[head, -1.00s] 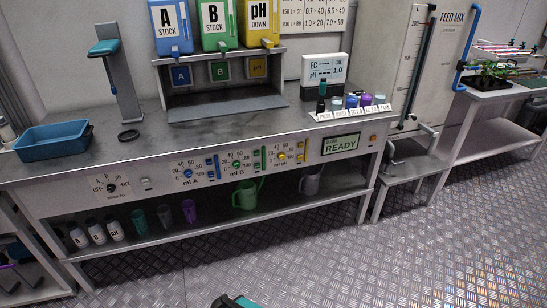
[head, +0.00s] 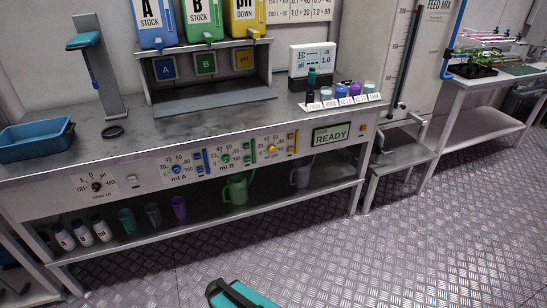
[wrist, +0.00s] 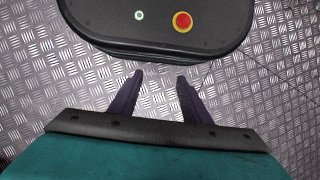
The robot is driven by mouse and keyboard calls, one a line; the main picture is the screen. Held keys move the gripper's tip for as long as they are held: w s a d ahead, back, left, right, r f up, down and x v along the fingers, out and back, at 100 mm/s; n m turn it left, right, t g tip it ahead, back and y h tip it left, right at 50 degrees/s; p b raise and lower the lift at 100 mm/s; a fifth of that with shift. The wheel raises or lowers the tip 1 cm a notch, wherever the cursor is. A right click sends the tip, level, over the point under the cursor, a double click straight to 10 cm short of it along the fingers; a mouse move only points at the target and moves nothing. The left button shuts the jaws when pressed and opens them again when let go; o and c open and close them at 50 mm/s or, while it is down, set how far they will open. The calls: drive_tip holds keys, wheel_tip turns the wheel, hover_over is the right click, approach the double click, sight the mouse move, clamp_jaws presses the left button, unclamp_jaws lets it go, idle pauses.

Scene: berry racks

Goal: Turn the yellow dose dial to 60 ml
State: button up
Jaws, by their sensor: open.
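The yellow dose dial (head: 271,148) is on the front panel of the bench in the head view, the rightmost of three coloured dials, with a number scale around it. Its pointer setting is too small to read. A blue dial (head: 170,169) and a green dial (head: 225,158) sit to its left. My gripper (wrist: 160,78) shows in the wrist view, its two dark fingers apart with nothing between them, above the metal floor. It is well away from the dial. In the head view only a teal part of my arm shows at the bottom edge.
A READY display (head: 332,134) is right of the yellow dial. A yellow slider (head: 291,144) stands beside the dial. The bench top (head: 190,125) overhangs the panel; a green jug (head: 237,190) is on the shelf below. The floor (head: 300,235) before the bench is clear.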

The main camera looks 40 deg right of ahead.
drive_tip(key=w+d+m+t+y+b, duration=0.1)
drive_tip(key=w+d+t+b, duration=0.3)
drive_tip(key=w, duration=0.6)
drive_tip(key=w+d+t+y+b, duration=0.1)
drive_tip(key=w+d+t+b, duration=0.1)
drive_tip(key=w+b, duration=0.55)
drive_tip(key=w+d+r+m+t+h+b, duration=0.1)
drive_tip(key=w+d+r+t+b, duration=0.25)
drive_tip(key=w+d, duration=0.35)
drive_tip(key=w+d+r+t+b, duration=0.3)
drive_tip(key=w+d+r+b, duration=0.15)
drive_tip(key=w+d, duration=0.3)
drive_tip(key=w+d+r+t+h+b, duration=0.25)
drive_tip(key=d+r+t+b, duration=0.4)
drive_tip(key=d+r, duration=0.65)
drive_tip(key=s+d+r+m+t+h+b, duration=0.1)
drive_tip(key=s+d+r+h+b, duration=0.1)
drive_tip(key=s+d+r+b, duration=0.2)
drive_tip(key=s+d+r+t+h+b, duration=0.1)
drive_tip(key=s+d+r+h+b, duration=0.2)
drive_tip(key=d+r+b, duration=0.3)
drive_tip(key=s+d+r, duration=0.1)
drive_tip(key=d+r, duration=0.3)
drive_tip(key=shift+d+r+m+h, duration=0.15)
drive_tip(key=shift+r+m+h, duration=0.15)
drive_tip(key=shift+m+h, duration=0.1)
drive_tip(key=shift+w+d, duration=0.1)
